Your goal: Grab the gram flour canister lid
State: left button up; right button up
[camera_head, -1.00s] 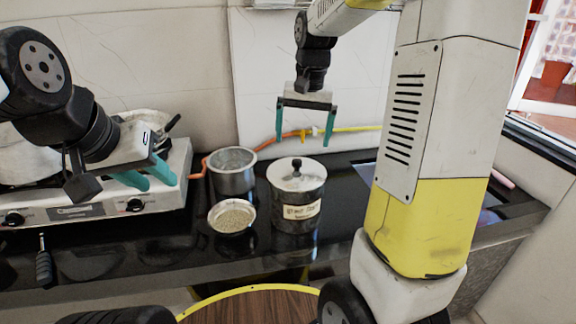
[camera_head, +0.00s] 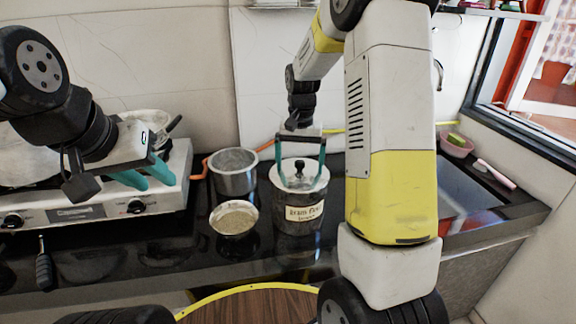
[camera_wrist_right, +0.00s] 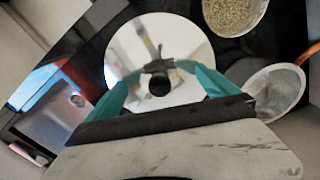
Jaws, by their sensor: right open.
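The gram flour canister (camera_head: 298,214) is a steel pot with a paper label, standing on the black counter. Its round shiny lid (camera_head: 311,171) is on top, with a black knob (camera_head: 299,168) in the middle. In the right wrist view the lid (camera_wrist_right: 190,45) and knob (camera_wrist_right: 159,84) show from above. My right gripper (camera_head: 301,183) is open, its teal fingers on either side of the knob at lid level; it also shows in the right wrist view (camera_wrist_right: 160,75). I cannot tell whether the fingers touch the lid. My left gripper (camera_head: 155,178) is empty, its fingers apart, over the stove.
A steel pot (camera_head: 233,178) and a bowl of grains (camera_head: 233,219) stand close left of the canister. The stove (camera_head: 100,200) is further left, with an orange hose (camera_head: 196,172) behind. A sink (camera_head: 462,195) lies at the right.

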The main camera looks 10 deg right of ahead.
jog(key=shift+s, duration=0.1)
grip_shut()
dwell(0.3)
